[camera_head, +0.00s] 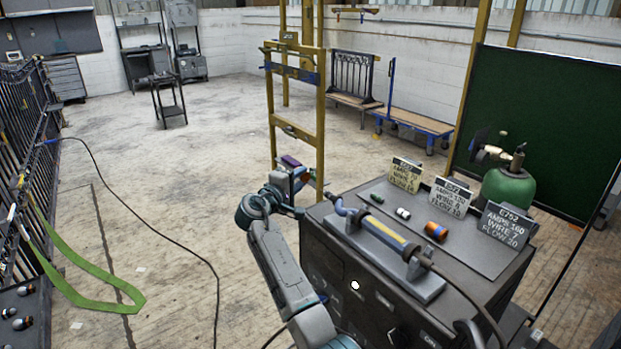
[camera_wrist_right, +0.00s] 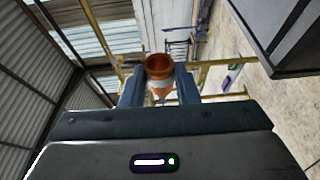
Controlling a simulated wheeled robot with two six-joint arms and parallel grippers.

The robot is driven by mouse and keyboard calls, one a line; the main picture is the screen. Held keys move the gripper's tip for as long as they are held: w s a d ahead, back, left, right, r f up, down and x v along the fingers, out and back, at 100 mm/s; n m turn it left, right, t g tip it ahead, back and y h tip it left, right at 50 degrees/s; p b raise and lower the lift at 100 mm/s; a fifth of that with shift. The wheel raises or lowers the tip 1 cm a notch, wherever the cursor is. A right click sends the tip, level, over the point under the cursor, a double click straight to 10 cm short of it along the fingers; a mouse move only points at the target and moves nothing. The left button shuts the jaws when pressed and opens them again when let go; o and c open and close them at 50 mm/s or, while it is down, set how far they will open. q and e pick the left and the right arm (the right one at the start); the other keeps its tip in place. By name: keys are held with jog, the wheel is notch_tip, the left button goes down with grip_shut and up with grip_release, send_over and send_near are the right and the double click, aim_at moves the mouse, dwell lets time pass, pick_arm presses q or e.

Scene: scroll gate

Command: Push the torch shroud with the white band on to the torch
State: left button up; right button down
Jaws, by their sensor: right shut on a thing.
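My right gripper (camera_wrist_right: 160,88) is shut on a copper-orange torch shroud (camera_wrist_right: 159,68) with a pale band, its open round mouth showing in the right wrist view. The torch (camera_head: 385,232), with a yellow-banded handle and a bent neck, lies in a grey cradle on the cabinet. I cannot tell whether the shroud touches the neck. My left gripper is not in view.
The dark cabinet (camera_head: 342,255) carries a metal sheet with a green piece (camera_head: 377,198), a white-and-dark piece (camera_head: 403,213) and an orange-and-dark piece (camera_head: 435,231). Three sign cards (camera_head: 453,196) stand behind, near a green gas bottle (camera_head: 508,190). The floor left is mostly open.

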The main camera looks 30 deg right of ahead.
jog(key=shift+a+f, duration=0.1)
jog(key=shift+f, duration=0.05)
jog(key=shift+s+r+p, duration=0.2)
jog(key=shift+s+p, duration=0.3)
jog(key=shift+s, duration=0.1)
jog(key=s+p, duration=0.1)
jog(key=s, duration=0.1)
jog(key=s+p, duration=0.2)
jog(key=shift+s+d, duration=0.2)
jog(key=shift+s, duration=0.15)
jog(key=shift+s+f+p, duration=0.1)
jog(key=shift+s+p, duration=0.2)
jog(key=shift+s, duration=0.15)
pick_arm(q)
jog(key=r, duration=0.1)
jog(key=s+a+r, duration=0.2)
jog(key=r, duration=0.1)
pick_arm(e)
jog(key=shift+s, duration=0.2)
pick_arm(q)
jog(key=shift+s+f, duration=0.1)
pick_arm(e)
jog(key=shift+s, duration=0.2)
